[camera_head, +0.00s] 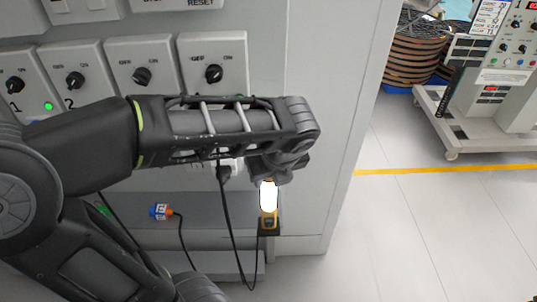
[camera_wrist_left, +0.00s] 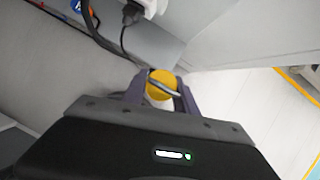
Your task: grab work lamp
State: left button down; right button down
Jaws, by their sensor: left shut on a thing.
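The work lamp (camera_head: 269,212) is yellow with a bright white lit panel. In the head view it is upright below my left wrist, at the right end of a grey ledge, with a black base at its foot. My left gripper (camera_wrist_left: 160,88) is shut on the lamp. In the left wrist view its two fingers are on either side of the round yellow end of the lamp (camera_wrist_left: 160,78). In the head view my wrist hides most of the fingers. I cannot tell whether the lamp touches the ledge. My right gripper is not in view.
A grey panel with several rotary switches (camera_head: 142,76) stands behind my arm. A blue and orange plug (camera_head: 161,211) lies on the ledge (camera_head: 140,238). Black cables hang near the lamp. A wheeled machine (camera_head: 490,110) stands at the right; the floor (camera_head: 420,230) there is clear.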

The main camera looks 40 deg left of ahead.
pick_arm(q)
jog(key=s+d, duration=0.1)
jog(key=s, duration=0.1)
jog(key=s+d, duration=0.2)
jog(key=shift+w, duration=0.2)
dwell(0.6)
